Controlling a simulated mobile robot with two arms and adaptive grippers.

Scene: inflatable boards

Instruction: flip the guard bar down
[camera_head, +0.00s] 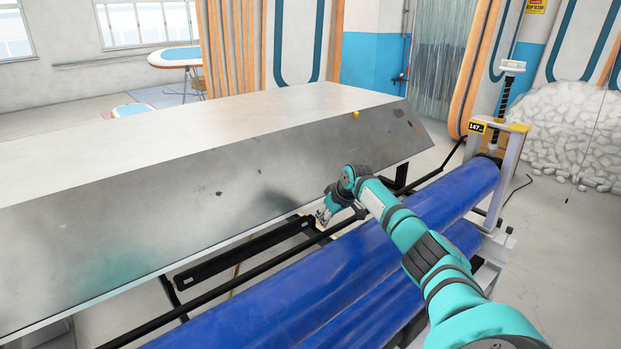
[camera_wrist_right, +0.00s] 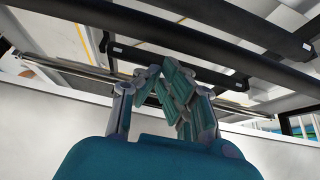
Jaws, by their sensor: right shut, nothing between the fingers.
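The guard bar (camera_head: 205,299) appears to be the long thin black bar that runs along the blue rollers in the head view, in front of the grey metal hood. A wider flat black bar (camera_head: 245,254) lies behind it, under the hood's lower edge. My right gripper (camera_head: 322,216) is by these bars near the middle of their length, below the hood's edge. It is shut and empty. In the right wrist view its fingers (camera_wrist_right: 172,88) are together, with black bars (camera_wrist_right: 205,22) crossing beyond them. I cannot tell whether the fingers touch a bar. My left gripper is not in view.
The big slanted metal hood (camera_head: 190,175) stands close above and behind the gripper. Blue rollers (camera_head: 290,312) lie in front, under my right arm. A roller end post (camera_head: 499,190) with a yellow "147" label stands at the right. Open floor (camera_head: 560,240) lies beyond it.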

